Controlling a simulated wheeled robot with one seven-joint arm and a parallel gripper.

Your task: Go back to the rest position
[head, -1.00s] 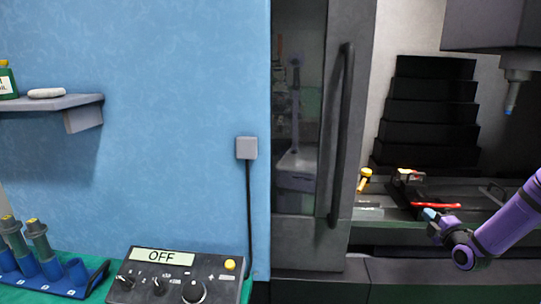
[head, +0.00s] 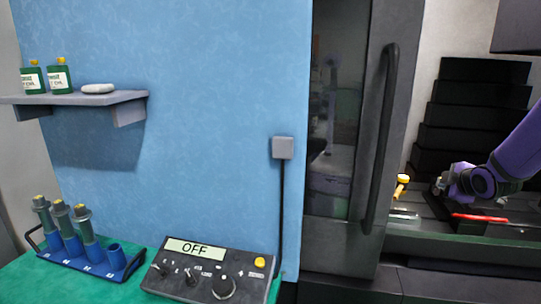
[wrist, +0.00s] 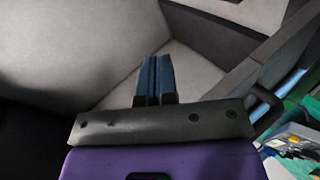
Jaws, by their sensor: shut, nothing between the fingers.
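My gripper shows in the wrist view with its two blue fingers (wrist: 153,78) shut together and nothing between them. In the head view my purple arm (head: 515,155) reaches in from the right edge. Its dark wrist end lies in front of the open machine bay, left of and above a red-handled tool (head: 480,217). The fingertips are hard to make out in the head view. Pale and dark grey panels lie beyond the fingers in the wrist view.
A tall dark machine door with a black handle (head: 379,140) stands left of the bay. A yellow-topped item (head: 401,186) is near my wrist. A control box (head: 212,268) reading OFF and a blue rack (head: 118,262) stand on the green table. A shelf (head: 75,99) holds bottles.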

